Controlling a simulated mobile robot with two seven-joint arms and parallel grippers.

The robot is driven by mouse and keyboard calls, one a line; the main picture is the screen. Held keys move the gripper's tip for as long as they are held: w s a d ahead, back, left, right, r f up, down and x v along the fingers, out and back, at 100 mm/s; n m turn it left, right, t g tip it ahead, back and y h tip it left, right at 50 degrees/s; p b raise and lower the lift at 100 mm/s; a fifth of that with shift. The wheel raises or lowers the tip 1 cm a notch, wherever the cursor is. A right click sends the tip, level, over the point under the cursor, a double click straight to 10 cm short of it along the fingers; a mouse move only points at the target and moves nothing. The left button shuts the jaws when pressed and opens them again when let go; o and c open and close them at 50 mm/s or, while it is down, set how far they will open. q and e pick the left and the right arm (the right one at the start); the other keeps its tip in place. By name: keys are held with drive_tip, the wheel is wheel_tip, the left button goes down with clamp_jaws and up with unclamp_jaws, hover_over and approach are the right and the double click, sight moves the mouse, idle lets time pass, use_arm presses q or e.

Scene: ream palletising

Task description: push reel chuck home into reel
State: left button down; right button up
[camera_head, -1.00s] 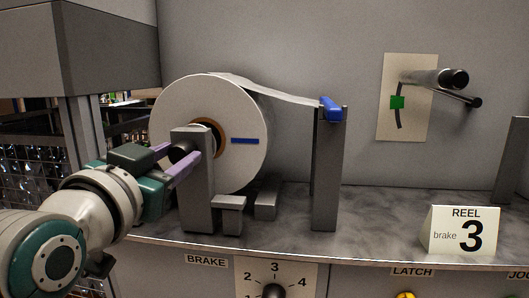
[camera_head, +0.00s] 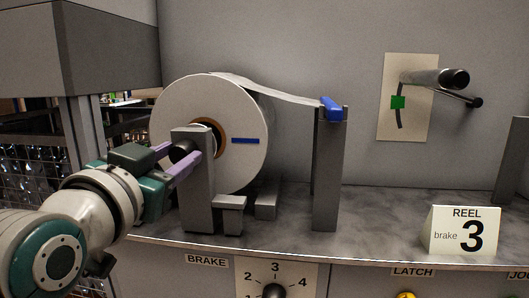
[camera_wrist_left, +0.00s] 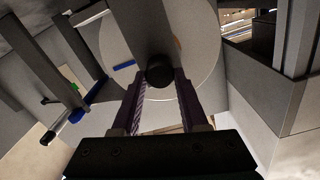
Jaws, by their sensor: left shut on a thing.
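The white paper reel (camera_head: 236,112) stands upright on the bench, with a brown core (camera_head: 222,137) and a blue mark on its face. The dark reel chuck (camera_head: 181,152) sits at the top of a grey post in front of the core. My left gripper (camera_head: 178,160) has its purple fingers on either side of the chuck's dark round end and is shut on it. In the left wrist view the chuck end (camera_wrist_left: 159,73) shows between the fingertips, with the reel (camera_wrist_left: 200,50) behind. How deep the chuck sits in the core is hidden by the post. My right gripper is not in view.
A grey post with a blue clip (camera_head: 331,109) holds the paper web right of the reel. Low grey blocks (camera_head: 229,211) stand beneath the reel. A "REEL brake 3" sign (camera_head: 464,231) stands at right. A brake dial (camera_head: 275,291) is on the front panel. Bare bench lies between post and sign.

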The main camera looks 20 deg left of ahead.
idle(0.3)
use_arm(q)
drive_tip(key=x, duration=0.3)
drive_tip(key=shift+w+a, duration=0.1)
drive_tip(key=shift+w, duration=0.25)
drive_tip(key=shift+f, duration=0.15)
drive_tip(key=c, duration=0.8)
unclamp_jaws()
drive_tip(key=shift+o, duration=1.4)
drive_tip(key=shift+w, duration=0.2)
drive_tip(key=shift+o, duration=0.4)
drive_tip(key=shift+s, duration=0.1)
